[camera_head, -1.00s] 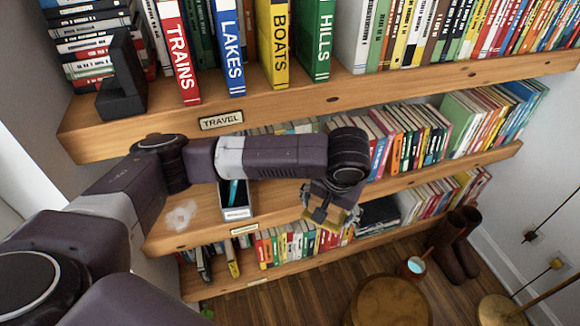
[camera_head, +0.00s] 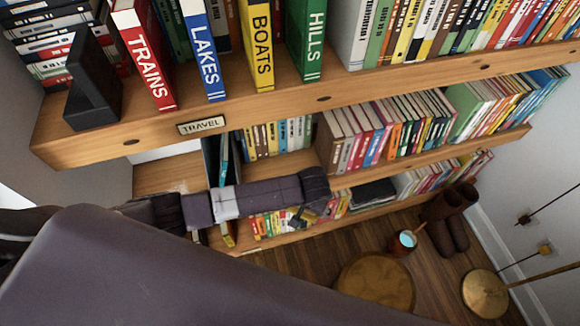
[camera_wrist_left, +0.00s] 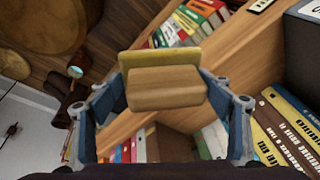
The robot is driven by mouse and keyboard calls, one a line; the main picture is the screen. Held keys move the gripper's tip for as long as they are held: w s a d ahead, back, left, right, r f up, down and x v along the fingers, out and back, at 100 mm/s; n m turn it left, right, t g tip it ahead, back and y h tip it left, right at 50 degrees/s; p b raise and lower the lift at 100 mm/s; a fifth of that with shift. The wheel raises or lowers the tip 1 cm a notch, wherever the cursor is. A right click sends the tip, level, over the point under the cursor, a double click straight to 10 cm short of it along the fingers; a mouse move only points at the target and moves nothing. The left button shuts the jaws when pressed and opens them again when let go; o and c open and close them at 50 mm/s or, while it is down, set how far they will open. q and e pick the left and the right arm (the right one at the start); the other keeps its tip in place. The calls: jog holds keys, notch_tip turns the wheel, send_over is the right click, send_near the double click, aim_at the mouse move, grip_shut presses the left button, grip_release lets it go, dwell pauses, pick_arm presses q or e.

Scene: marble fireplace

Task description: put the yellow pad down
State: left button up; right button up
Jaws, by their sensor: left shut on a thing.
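The yellow pad (camera_wrist_left: 160,58) shows in the left wrist view as a yellow slab joined to a wooden block (camera_wrist_left: 166,92). My left gripper (camera_wrist_left: 165,90) is shut on it, with one finger on each side of the block. The pad is held in the air, with the shelf edge and the floor behind it. In the head view my left gripper (camera_head: 303,220) is small and low, in front of the lower shelves, and mostly hidden under my wrist. The pad cannot be made out clearly there. My right gripper is not in view.
Book-filled shelves (camera_head: 225,120) fill the back, with a TRAVEL label on the upper board. A bare patch of middle shelf (camera_head: 165,175) lies at the left. A round wooden stool (camera_head: 375,285), a mug (camera_head: 403,242) and dark boots (camera_head: 450,215) stand on the floor at the right.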

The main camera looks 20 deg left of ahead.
pick_arm(q)
jog(key=w+a+b, duration=0.2)
jog(key=w, duration=0.1)
jog(key=w+a+b, duration=0.2)
jog(key=w, duration=0.1)
jog(key=w+a+b, duration=0.2)
jog(key=shift+w+f+b, duration=0.3)
jog(key=shift+w+b, duration=0.05)
jog(key=shift+w, duration=0.05)
jog(key=shift+w+a+r, duration=0.15)
jog(key=shift+w, duration=0.15)
jog(key=w+b, duration=0.1)
jog(key=w+a+b, duration=0.1)
jog(key=b, duration=0.1)
jog(key=w+a+b, duration=0.1)
jog(key=shift+w+a+f+b, duration=0.15)
jog(key=shift+w+f+b, duration=0.1)
jog(key=shift+b, duration=0.1)
jog(key=shift+s+f+b, duration=0.2)
jog(key=shift+f+b, duration=0.3)
jog(key=shift+b, duration=0.15)
jog(key=shift+r, duration=0.1)
jog(key=o, duration=1.2)
